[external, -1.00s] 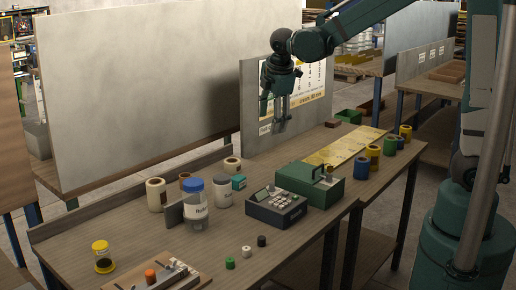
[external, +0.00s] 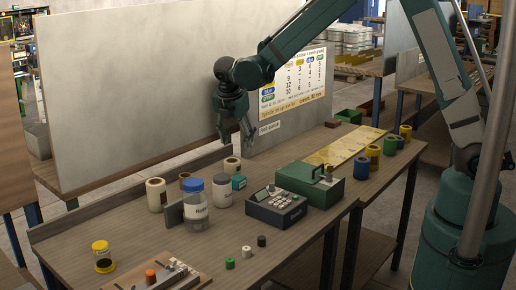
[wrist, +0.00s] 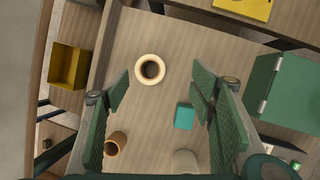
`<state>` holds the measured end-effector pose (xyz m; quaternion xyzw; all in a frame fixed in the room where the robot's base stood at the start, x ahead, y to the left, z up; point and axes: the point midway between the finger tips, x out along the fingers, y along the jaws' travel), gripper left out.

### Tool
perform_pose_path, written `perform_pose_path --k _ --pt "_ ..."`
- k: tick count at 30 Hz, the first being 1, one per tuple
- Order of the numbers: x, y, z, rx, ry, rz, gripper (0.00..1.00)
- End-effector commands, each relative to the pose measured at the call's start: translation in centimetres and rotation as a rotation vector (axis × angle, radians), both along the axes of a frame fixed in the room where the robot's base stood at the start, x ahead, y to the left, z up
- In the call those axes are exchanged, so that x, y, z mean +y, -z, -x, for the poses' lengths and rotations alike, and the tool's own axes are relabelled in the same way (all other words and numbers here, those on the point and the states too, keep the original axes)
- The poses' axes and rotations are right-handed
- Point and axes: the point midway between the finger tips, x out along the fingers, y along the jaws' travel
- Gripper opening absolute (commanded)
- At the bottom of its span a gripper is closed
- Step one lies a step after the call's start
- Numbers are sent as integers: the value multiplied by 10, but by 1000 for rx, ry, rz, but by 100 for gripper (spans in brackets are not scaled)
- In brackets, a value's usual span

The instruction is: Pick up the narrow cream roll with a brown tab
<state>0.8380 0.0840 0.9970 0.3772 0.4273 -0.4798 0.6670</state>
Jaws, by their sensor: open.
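A narrow cream roll (external: 232,165) stands on the workbench near its back edge, beside a small teal box (external: 239,182). In the wrist view the cream roll (wrist: 140,78) shows from above as a ring with a brown inside; I cannot make out a tab. My gripper (external: 238,145) hangs above this roll with its fingers pointing down. In the wrist view my gripper (wrist: 160,92) is open and empty, and the roll lies between and beyond the fingers, closer to the left one. A larger cream roll (external: 156,195) and a brown roll (external: 184,178) stand to the left.
A blue-lidded jar (external: 195,205) and a clear white jar (external: 222,194) stand in front of the roll. A keypad device (external: 275,207) and a green machine (external: 310,184) are to the right. The upright panel (external: 285,125) stands close behind.

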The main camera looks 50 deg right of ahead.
Motion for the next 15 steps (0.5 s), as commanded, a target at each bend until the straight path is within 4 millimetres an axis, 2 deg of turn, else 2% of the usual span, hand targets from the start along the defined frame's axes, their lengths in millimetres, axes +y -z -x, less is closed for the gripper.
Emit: perform_pose_path --k 7,15 --pt "10 25 -19 57 -93 46 55" --pt "13 34 -23 79 -127 61 55"
